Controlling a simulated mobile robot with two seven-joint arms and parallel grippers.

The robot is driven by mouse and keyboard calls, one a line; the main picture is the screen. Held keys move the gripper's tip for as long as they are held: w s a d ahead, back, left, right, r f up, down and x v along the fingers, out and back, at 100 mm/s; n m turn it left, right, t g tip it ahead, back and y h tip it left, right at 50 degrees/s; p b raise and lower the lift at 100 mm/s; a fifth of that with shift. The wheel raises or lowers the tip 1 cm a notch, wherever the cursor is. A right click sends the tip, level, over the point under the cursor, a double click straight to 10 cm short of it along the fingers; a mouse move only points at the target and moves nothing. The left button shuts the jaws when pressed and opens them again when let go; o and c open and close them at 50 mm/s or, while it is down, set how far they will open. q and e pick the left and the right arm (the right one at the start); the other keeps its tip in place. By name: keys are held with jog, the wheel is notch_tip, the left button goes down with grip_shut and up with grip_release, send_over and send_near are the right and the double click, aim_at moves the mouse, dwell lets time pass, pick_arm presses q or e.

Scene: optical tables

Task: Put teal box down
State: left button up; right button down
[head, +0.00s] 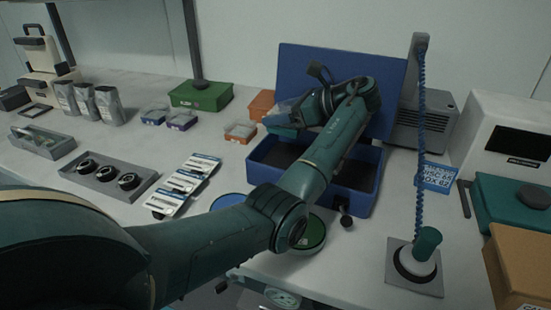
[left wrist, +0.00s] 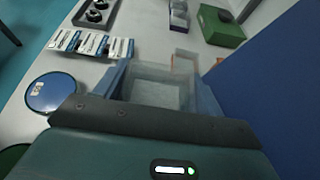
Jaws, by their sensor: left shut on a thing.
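The teal box (head: 281,120) is a small tub with clear, pale walls, held at the left edge of the open blue case (head: 268,182). My left gripper (head: 300,112) is shut on it, and its fingers hide part of the box in the head view. In the left wrist view, the box (left wrist: 158,88) sits between the two fingers, its pale inside facing the camera. I cannot tell whether the box touches anything below. My right gripper is not in view.
The case's raised lid (head: 300,62) stands behind my gripper. Small lidded boxes (head: 240,131), an orange box (head: 262,104) and a green case (head: 201,95) lie to the left. Blue and green discs (head: 228,201) lie in front. Some bare tabletop shows between them.

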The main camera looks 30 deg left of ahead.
pick_arm(q)
notch_tip(320, 180, down, 10)
jog(key=shift+b, duration=0.65)
jog(key=o, duration=1)
jog(key=shift+f, duration=0.1)
jog(key=b+v, duration=0.1)
jog(key=v, duration=1.1)
